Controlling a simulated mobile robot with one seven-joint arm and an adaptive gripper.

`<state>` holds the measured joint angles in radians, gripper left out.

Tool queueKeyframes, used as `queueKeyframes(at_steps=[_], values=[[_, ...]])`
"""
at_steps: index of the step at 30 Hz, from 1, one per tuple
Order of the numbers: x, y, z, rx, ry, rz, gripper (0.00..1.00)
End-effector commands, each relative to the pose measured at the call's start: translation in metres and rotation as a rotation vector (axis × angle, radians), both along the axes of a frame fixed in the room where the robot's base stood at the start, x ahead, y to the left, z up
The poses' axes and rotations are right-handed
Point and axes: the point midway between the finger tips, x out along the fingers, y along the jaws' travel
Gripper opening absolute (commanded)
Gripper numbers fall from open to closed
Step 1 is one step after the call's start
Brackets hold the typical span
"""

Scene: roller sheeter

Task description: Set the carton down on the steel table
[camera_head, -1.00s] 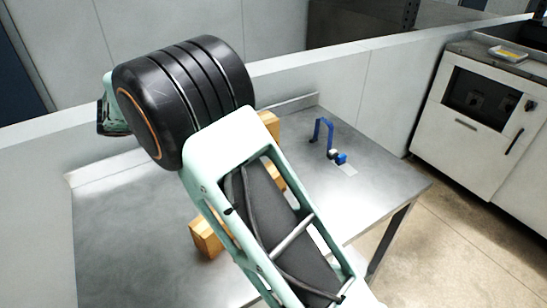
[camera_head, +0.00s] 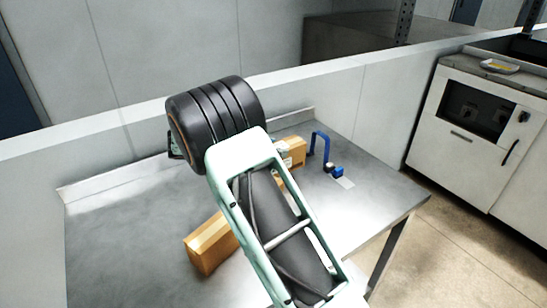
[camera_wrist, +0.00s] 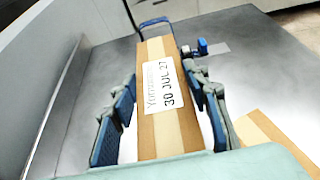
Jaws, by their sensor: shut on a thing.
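The carton (camera_wrist: 160,100) is a long brown box with a pale tape strip and a white label printed "30 JUL 27". In the wrist view it sits between the blue-padded fingers of my gripper (camera_wrist: 163,85), which is shut on it. In the head view part of this carton (camera_head: 295,151) shows beyond my arm, which hides the rest and the fingers. The steel table (camera_head: 120,245) lies beneath. I cannot tell whether the carton's underside touches the tabletop.
A second carton (camera_head: 209,244) lies on the table left of my arm and shows at the lower right of the wrist view (camera_wrist: 270,140). A blue tape dispenser (camera_head: 321,146) stands close beyond the held carton. A low wall runs behind. The left tabletop is clear.

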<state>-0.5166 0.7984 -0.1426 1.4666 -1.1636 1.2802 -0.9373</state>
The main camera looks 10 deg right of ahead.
Motion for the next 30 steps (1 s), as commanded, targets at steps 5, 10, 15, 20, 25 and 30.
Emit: queueKeyframes(at_steps=[5, 10, 15, 20, 25, 30], values=[[0.001, -0.003, -0.028, -0.003, 0.002, -0.002, 0.0], [0.002, -0.003, -0.033, -0.001, -0.001, -0.001, 0.0], [0.001, -0.003, -0.034, -0.002, 0.0, -0.002, 0.0], [0.001, -0.003, -0.037, 0.0, 0.001, -0.002, 0.5], [0.001, -0.003, -0.037, 0.0, 0.001, -0.002, 0.6], [0.001, -0.003, -0.036, 0.0, 0.001, -0.002, 0.6]])
